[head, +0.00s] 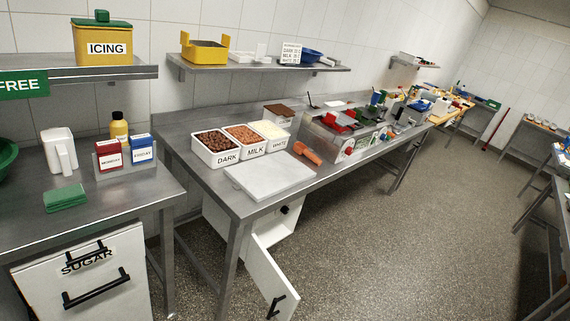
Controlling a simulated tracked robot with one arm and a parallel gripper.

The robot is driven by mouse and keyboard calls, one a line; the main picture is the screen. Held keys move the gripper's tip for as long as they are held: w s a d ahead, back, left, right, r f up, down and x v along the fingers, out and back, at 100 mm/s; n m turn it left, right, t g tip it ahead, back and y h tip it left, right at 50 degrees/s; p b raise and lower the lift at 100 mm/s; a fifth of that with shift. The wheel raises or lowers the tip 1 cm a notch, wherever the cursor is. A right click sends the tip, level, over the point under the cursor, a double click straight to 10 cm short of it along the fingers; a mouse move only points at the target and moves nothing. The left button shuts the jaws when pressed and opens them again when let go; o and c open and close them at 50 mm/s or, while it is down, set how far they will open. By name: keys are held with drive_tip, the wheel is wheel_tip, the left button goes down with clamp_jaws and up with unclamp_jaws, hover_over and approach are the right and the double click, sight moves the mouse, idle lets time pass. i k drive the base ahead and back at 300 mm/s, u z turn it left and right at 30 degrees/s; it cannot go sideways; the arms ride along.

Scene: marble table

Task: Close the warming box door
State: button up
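The warming box (291,220) is a white cabinet under the middle steel table, partly hidden by the tabletop. Its white door (262,277) stands open and swings out toward the front. A black handle (275,307) is on the door near its lower edge. A dark round knob (285,210) shows at the box's upper part. My gripper is not in view, so its state does not show.
The table (225,197) holds a white board (270,177) and chocolate bins (215,150). Its leg (233,262) stands left of the door. A sugar bin (80,275) is at lower left. The speckled floor (400,240) is clear to the right.

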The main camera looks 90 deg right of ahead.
sight(283, 298)
drive_tip(key=i, duration=0.1)
drive_tip(key=z, duration=2)
drive_tip(key=k, duration=0.9)
drive_tip(key=z, duration=0.25)
drive_tip(key=i, duration=0.9)
drive_tip(key=u, duration=0.1)
